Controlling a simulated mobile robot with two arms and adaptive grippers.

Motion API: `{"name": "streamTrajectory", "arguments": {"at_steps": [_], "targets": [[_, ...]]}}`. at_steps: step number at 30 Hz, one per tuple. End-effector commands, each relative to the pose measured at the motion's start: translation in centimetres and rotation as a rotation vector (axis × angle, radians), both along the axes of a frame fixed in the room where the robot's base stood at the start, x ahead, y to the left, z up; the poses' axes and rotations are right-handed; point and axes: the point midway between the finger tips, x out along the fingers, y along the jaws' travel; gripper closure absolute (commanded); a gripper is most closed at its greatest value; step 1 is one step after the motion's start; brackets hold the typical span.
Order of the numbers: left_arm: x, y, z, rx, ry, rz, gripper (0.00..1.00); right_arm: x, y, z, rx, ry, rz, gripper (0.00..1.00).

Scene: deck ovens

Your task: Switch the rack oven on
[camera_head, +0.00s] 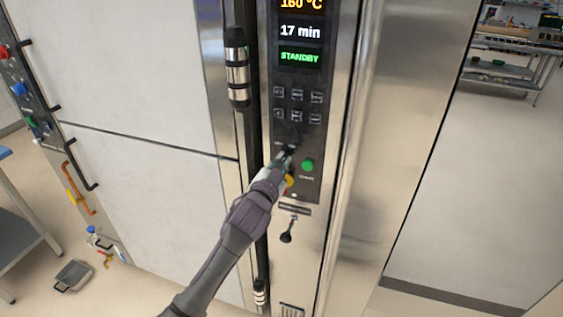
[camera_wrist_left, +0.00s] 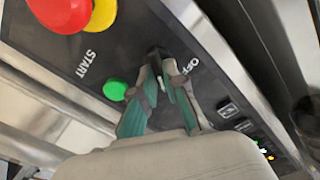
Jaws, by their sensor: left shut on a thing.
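The rack oven's control panel (camera_head: 297,135) is a dark upright strip in the head view. Its display (camera_head: 300,57) reads 160 °C, 17 min and STANDBY in green. My left gripper (camera_head: 284,160) is at the lower left of the panel, shut on a small black switch knob (camera_wrist_left: 154,56). The fingers hide much of the knob, and the word OFF is readable beside it in the wrist view. A green button (camera_head: 308,165), labelled START in the wrist view, is to the right of the gripper. My right gripper is not in view.
A red and yellow stop button (camera_wrist_left: 66,12) is below the switch, mostly behind my arm in the head view. Dark keys (camera_head: 297,105) are above. A door handle (camera_head: 237,68) stands left of the panel. A dark-tipped lever (camera_head: 287,236) hangs below it.

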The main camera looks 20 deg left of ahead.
Motion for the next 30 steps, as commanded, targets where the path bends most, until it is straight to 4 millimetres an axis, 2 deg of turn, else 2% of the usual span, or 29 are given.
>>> {"name": "streamTrajectory", "arguments": {"at_steps": [2, 3, 7, 15, 19, 23, 30], "targets": [[0.0, 0.0, 0.1, 0.004, -0.002, 0.000, 1.00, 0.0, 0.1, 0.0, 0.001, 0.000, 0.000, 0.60], [0.0, 0.0, 0.1, 0.003, -0.002, 0.000, 0.84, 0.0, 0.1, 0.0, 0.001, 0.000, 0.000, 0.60], [0.0, 0.0, 0.1, 0.002, -0.002, 0.000, 0.64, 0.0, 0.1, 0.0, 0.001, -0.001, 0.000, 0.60], [0.0, 0.0, 0.0, 0.001, 0.000, 0.000, 0.64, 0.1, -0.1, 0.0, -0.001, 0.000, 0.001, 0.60], [-0.8, 0.0, -0.1, 0.000, 0.001, 0.000, 0.64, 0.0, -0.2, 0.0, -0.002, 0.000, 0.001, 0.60], [-3.0, 0.1, -0.1, 0.001, 0.000, -0.001, 0.64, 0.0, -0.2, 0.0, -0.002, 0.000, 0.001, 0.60], [-8.2, 0.3, -0.1, 0.001, 0.000, -0.001, 0.64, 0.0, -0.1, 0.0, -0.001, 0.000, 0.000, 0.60]]}}
